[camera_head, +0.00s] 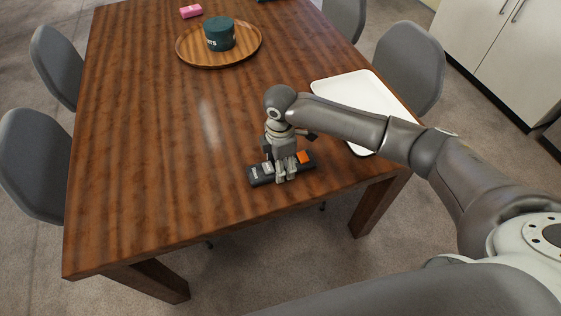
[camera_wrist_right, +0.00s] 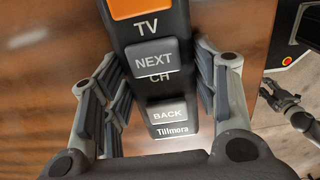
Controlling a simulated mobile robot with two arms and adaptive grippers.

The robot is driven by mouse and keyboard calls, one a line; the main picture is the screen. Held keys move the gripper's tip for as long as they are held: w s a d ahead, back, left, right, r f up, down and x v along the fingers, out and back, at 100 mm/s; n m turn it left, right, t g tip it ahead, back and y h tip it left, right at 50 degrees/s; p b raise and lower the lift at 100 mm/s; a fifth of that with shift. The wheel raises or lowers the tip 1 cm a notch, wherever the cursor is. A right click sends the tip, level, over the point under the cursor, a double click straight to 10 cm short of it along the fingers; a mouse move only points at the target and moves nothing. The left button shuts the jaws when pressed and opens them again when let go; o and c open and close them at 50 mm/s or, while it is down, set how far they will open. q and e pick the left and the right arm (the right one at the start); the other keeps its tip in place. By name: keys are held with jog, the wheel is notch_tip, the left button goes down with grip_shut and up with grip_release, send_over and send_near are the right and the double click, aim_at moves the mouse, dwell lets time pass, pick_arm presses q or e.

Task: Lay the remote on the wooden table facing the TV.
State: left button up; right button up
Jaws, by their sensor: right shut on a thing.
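The remote (camera_head: 262,174) is dark with an orange patch at one end and grey buttons. It lies at or just above the wooden table (camera_head: 160,130), close to its near edge; I cannot tell whether it touches the wood. My right gripper (camera_head: 286,172) points down and is shut on the remote's middle, one finger on each side. In the right wrist view the remote (camera_wrist_right: 155,85) runs between the fingers, with "TV", "NEXT" and "BACK" lettering showing. No TV shows.
A white tray (camera_head: 340,88) lies on the table behind my right arm. A round wooden tray (camera_head: 190,55) holds a dark green canister (camera_head: 219,35) toward the far end, with a pink item (camera_head: 191,11) beyond. Grey chairs (camera_head: 55,65) flank the table. The table's left half is clear.

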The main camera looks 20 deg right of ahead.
jog(key=o, duration=1.3)
notch_tip(320, 180, up, 12)
jog(key=shift+r, duration=0.1)
